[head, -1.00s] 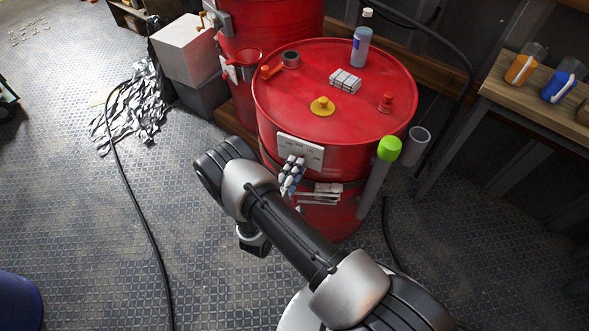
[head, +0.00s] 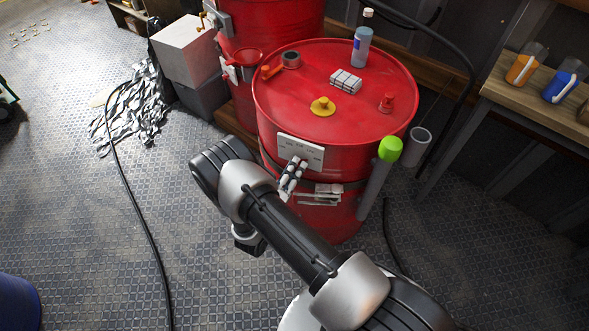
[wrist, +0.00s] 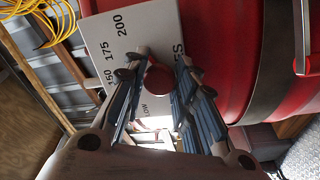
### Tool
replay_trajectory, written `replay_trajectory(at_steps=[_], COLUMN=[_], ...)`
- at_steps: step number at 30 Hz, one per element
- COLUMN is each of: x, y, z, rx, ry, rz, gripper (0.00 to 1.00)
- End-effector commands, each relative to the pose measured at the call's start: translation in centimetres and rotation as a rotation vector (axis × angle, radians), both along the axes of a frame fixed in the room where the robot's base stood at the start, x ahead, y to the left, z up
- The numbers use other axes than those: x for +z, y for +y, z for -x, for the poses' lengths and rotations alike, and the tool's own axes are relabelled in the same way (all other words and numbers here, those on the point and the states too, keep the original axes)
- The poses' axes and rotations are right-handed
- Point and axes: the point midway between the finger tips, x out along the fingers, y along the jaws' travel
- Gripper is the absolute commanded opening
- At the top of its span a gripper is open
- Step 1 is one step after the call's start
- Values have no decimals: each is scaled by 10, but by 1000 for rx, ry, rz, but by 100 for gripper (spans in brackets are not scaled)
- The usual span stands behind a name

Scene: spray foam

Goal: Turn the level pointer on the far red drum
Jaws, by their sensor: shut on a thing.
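A red drum (head: 330,215) stands in the middle of the head view, in front of another red drum (head: 275,20). A white scale plate (head: 300,150) is on its side; the wrist view shows it tilted, with 150, 175 and 200 on it (wrist: 108,45). A round red knob (wrist: 157,79), apparently the level pointer, sits at the plate between my fingers. My gripper (wrist: 160,70) is shut on this knob. In the head view my gripper (head: 291,178) is at the lower edge of the plate, and the knob cannot be made out.
A grey tube with a green cap (head: 390,149) is at the drum's right side. Papers (head: 328,190) are held by a strap below the plate. A bottle (head: 362,45) and a yellow cap (head: 323,106) are on the lid. A hose (head: 135,215) lies on the floor at left.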

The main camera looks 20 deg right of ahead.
Motion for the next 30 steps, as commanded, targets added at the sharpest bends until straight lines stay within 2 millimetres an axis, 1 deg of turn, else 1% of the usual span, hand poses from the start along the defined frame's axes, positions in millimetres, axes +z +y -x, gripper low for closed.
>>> replay_trajectory(at_steps=[11,12,18,21,30], x=[0,0,0,0,0], y=[0,0,0,0,1], z=[0,0,0,0,1], rx=[0,0,0,0,1], ry=[-5,-5,-4,-3,-2], rz=[-4,-4,-3,-2,-2], gripper=[2,28,41,46,46])
